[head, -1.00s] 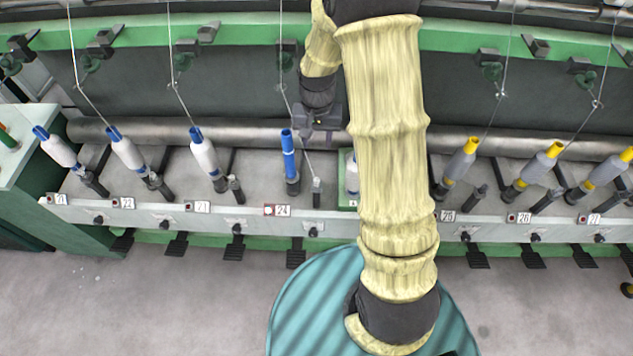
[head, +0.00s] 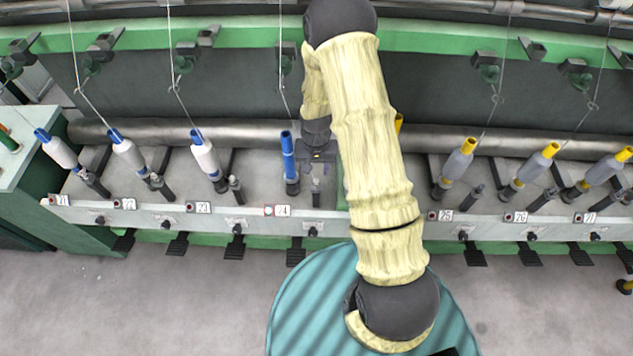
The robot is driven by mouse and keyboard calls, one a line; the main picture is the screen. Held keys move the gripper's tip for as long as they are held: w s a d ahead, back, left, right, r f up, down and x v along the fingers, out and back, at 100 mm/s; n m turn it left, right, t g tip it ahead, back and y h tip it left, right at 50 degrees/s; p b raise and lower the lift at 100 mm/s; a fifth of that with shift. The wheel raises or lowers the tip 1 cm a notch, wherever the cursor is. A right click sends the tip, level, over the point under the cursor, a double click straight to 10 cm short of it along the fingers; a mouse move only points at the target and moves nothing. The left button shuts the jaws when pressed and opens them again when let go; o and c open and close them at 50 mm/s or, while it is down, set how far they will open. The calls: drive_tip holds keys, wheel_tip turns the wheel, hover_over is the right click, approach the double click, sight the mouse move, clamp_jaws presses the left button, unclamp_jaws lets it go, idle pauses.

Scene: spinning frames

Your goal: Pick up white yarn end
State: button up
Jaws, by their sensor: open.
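The white yarn (head: 282,70) hangs down at position 24, left of my arm. It runs past a dark guide and fades from sight near the top of the blue bobbin; its loose end is too small or hidden behind my gripper to make out. The bare blue bobbin (head: 289,160) stands upright on its spindle. My gripper (head: 319,164) is open, just right of the blue bobbin and above a short dark peg (head: 316,190). I cannot tell whether the yarn lies between its fingers.
White bobbins with blue tops (head: 205,158) stand tilted to the left. Grey bobbins with yellow tops (head: 459,162) stand to the right. A metal roller (head: 250,131) runs behind them, and a pale numbered rail (head: 160,215) in front. My arm hides part of the row right of position 24.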

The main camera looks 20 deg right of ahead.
sight(316, 180)
drive_tip(key=shift+s+r, duration=0.1)
drive_tip(key=shift+s, duration=0.05)
drive_tip(key=shift+f+p, duration=0.8)
drive_tip(key=shift+f, duration=1.85)
drive_tip(key=shift+c, duration=0.4)
drive_tip(key=c, duration=0.7)
